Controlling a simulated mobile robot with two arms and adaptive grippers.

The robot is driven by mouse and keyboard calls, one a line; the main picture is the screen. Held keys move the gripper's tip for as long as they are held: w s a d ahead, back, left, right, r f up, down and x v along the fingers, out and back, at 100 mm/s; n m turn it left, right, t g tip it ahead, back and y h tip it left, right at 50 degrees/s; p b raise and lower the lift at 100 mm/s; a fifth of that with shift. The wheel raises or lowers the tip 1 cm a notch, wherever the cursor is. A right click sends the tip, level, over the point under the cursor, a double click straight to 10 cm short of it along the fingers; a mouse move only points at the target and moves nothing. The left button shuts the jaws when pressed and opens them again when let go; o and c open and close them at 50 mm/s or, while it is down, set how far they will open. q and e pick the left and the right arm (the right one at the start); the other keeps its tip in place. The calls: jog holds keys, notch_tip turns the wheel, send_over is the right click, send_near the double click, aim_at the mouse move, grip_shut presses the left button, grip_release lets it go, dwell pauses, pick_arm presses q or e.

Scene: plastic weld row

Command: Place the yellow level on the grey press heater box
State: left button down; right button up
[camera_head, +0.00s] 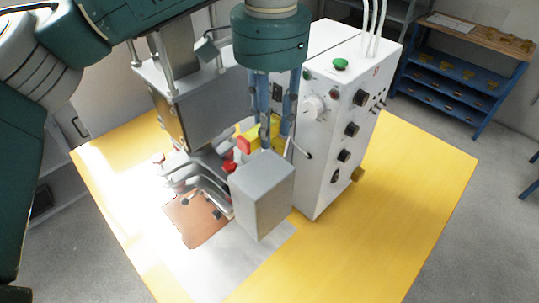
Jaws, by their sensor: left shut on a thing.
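The yellow level (252,134) has a red end piece and is partly hidden by my fingers. My left gripper (274,132) points down and is shut on the level. A light grey box (262,198), which looks like the press heater box, stands at the front of the press. The level appears just above and behind the box's top edge; I cannot tell whether they touch. My right gripper is not in view.
A white control cabinet (335,130) with knobs and a green button stands close to the right of my gripper. The grey press body (190,110) is to the left. The yellow table (390,220) is clear at the right. A blue shelf (450,80) stands behind.

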aim_at(270, 170)
pick_arm(q)
notch_tip(270, 170, down, 3)
jog(key=shift+f, duration=0.1)
jog(key=shift+s+f+p, duration=0.1)
jog(key=shift+f+p, duration=0.25)
jog(key=shift+f, duration=0.3)
notch_tip(270, 170, down, 4)
jog(key=shift+r+p, duration=0.1)
jog(key=shift+p, duration=0.3)
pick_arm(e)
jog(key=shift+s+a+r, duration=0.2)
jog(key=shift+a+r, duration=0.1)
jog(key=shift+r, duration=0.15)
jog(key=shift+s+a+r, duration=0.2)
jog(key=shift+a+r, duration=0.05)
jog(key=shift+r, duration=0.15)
pick_arm(q)
jog(key=shift+f, duration=0.2)
jog(key=c, duration=1.3)
grip_release()
jog(key=shift+c, duration=0.2)
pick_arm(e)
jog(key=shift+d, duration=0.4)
